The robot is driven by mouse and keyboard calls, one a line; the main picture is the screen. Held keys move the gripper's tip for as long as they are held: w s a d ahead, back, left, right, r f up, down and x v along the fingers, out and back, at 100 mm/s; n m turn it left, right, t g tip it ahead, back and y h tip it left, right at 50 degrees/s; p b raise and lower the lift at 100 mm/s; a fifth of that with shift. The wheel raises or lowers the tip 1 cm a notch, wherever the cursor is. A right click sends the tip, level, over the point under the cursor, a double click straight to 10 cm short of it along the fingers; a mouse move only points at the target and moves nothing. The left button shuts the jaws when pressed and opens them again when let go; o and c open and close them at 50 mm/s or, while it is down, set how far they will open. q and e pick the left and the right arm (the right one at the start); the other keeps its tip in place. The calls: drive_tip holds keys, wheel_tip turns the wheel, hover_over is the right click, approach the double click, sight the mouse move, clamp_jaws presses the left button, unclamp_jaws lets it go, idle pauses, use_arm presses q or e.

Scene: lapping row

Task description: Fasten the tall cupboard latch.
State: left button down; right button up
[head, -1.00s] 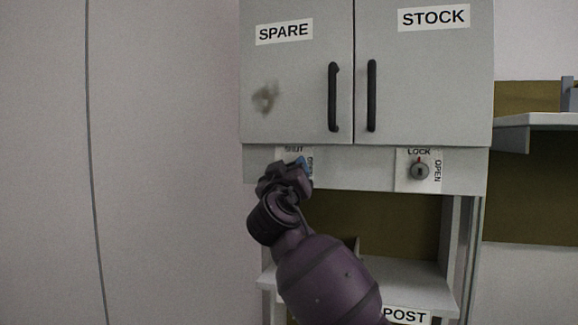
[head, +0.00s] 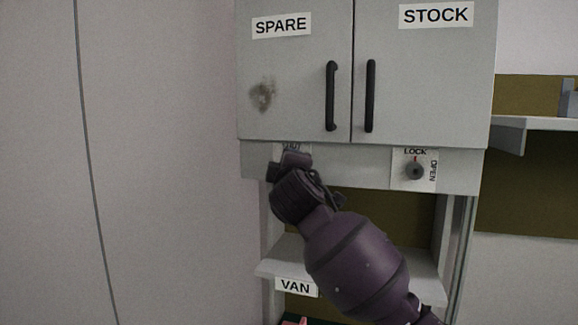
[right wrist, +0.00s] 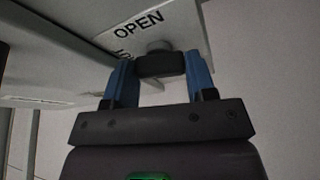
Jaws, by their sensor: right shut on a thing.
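The grey cupboard has a SPARE door (head: 290,80) and a STOCK door (head: 425,85), both closed, with black bar handles. Under the SPARE door is a latch plate (head: 295,147), mostly hidden by my right gripper (head: 290,160). In the right wrist view, its blue fingers (right wrist: 160,78) are shut on a dark latch knob (right wrist: 161,63), one finger each side. The plate (right wrist: 180,25) reads OPEN there; a second word is partly covered. The knob's pointer cannot be made out. My left gripper is not in view.
A second plate with a round knob (head: 415,171), marked LOCK and OPEN, sits under the STOCK door. A shelf (head: 265,268) labelled VAN is below. A tall pale panel (head: 160,160) stands at left, close to my right gripper.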

drive_tip(key=shift+n+g, duration=0.6)
drive_tip(key=shift+n, duration=0.9)
drive_tip(key=o, duration=0.9)
drive_tip(key=shift+r, duration=0.1)
drive_tip(key=shift+o, duration=0.2)
drive_tip(key=shift+s, duration=0.15)
drive_tip(key=s+b, duration=0.2)
drive_tip(key=s, duration=0.8)
drive_tip(key=shift+s+d, duration=0.3)
drive_tip(key=shift+d, duration=0.1)
